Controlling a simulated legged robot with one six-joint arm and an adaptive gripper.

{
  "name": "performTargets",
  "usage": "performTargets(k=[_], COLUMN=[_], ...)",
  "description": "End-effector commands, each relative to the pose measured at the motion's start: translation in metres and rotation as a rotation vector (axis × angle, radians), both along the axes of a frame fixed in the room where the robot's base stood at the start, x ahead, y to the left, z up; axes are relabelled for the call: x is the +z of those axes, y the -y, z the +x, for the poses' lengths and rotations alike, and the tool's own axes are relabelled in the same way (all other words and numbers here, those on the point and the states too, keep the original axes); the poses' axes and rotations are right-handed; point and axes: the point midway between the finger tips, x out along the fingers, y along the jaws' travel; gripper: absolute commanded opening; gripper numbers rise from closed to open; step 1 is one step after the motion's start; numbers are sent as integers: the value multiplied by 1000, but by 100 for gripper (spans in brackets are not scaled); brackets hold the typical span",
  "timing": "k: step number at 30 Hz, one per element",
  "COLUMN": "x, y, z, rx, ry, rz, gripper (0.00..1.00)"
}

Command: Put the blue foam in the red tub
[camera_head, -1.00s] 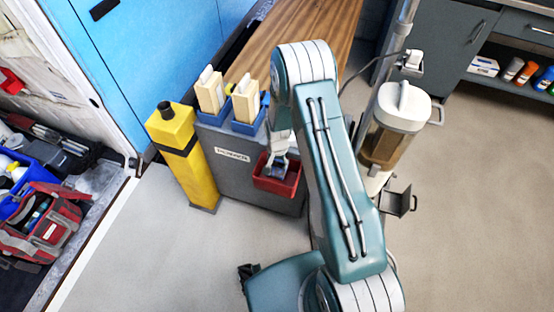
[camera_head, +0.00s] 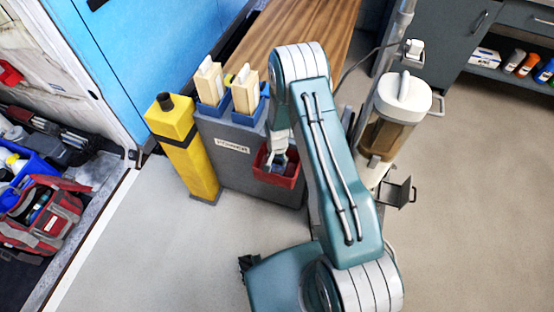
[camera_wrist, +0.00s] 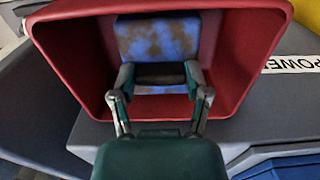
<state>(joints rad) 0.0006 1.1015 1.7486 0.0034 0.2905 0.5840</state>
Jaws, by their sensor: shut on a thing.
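The red tub (camera_head: 290,179) hangs on the front of the grey cabinet in the head view. In the wrist view the red tub (camera_wrist: 255,60) fills most of the picture, its open mouth facing the camera. The blue foam (camera_wrist: 160,38), mottled with brown patches, is inside the tub's outline. My gripper (camera_wrist: 158,76) is shut on the foam, with a finger on each side of it. In the head view my gripper (camera_head: 281,160) reaches down into the tub's mouth. Whether the foam touches the tub's bottom cannot be told.
A grey cabinet (camera_head: 240,175) marked POWER carries two blue holders (camera_head: 246,115) with cream blocks. A yellow post (camera_head: 187,150) stands left of it. A clear canister (camera_head: 392,125) with a white lid stands right of my arm.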

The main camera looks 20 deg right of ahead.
Motion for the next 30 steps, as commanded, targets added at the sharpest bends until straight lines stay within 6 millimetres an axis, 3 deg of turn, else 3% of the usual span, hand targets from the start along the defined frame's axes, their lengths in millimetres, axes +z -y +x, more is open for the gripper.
performTargets(k=[6, 7, 9, 23, 30], x=[0, 0, 0, 2, 36], y=[0, 0, 0, 0, 0], z=[0, 0, 0, 0, 1], rx=[0, 0, 0, 0, 0], ry=[0, 0, 0, 1, 4], rz=[0, 0, 0, -1, -1], gripper=[15, 75, 100, 100, 100])
